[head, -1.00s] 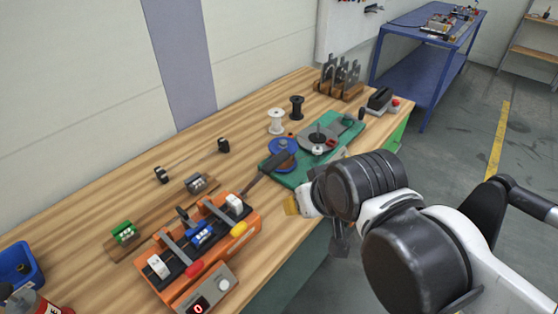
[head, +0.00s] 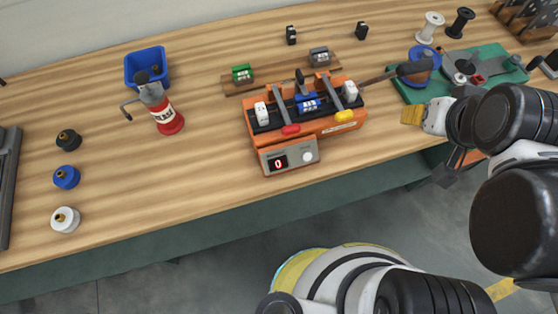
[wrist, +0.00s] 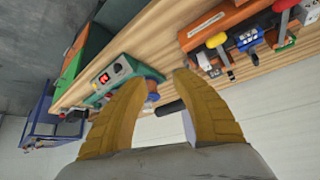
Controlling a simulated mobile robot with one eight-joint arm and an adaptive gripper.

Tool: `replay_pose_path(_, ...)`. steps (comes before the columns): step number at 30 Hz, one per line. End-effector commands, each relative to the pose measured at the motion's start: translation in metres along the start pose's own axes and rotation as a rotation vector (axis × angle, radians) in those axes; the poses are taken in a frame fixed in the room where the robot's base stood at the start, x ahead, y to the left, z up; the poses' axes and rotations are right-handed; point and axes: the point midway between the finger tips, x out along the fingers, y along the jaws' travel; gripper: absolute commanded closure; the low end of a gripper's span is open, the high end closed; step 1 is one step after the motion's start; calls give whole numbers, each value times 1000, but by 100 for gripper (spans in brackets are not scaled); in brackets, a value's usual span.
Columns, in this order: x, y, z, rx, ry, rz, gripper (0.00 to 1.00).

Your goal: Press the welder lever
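The orange welder (head: 307,116) stands on the bench in the head view, with a red handle (head: 290,129) and a yellow handle (head: 345,116) at its front. A long lever with a black grip (head: 411,68) reaches out from its right end. In the wrist view the welder (wrist: 225,22) is at the upper right, and a dark bar (wrist: 170,107), seemingly the lever grip, shows between the fingers. My gripper (head: 412,115) is in front of and right of the lever, apart from it. In the wrist view its yellow fingers (wrist: 160,80) are spread and empty.
A grey display box (head: 288,156) fronts the welder.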

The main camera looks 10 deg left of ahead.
Motion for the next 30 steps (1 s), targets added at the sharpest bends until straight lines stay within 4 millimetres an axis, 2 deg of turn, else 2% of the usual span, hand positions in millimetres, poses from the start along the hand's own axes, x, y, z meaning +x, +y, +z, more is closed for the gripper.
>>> replay_pose_path(8,0,0,0,0,0,0,68)
replay_pose_path(12,0,0,0,0,0,0,100)
replay_pose_path(19,-4,0,-7,-9,-6,-3,100)
replay_pose_path(23,-16,-1,-33,-45,-32,-15,100)
replay_pose_path(30,-35,-4,-113,-188,-120,-77,100)
